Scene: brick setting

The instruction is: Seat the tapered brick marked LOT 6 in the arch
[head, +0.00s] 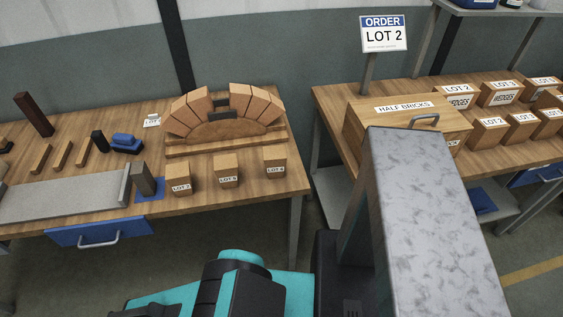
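The arch (178,118) stands on the left bench, made of tan tapered bricks curving over a brown rounded form (215,134). There is a gap at its crown, with dark pieces showing in it. Three labelled bricks stand apart in front of it: a left one (179,176), a middle one (227,170) and a right one (275,160). Their labels are small; the middle one may read LOT 6, but I cannot tell for sure. The order sign (383,35) reads LOT 2, not LOT 6. My gripper is not in view; only parts of my body show at the bottom.
A dark grey block (144,179) stands on a blue mat (151,196) left of the labelled bricks. A grey slab, wooden strips and a blue tool (126,143) lie farther left. The right bench holds a HALF BRICKS box (386,128) and several labelled boxes (488,133). A gap separates the benches.

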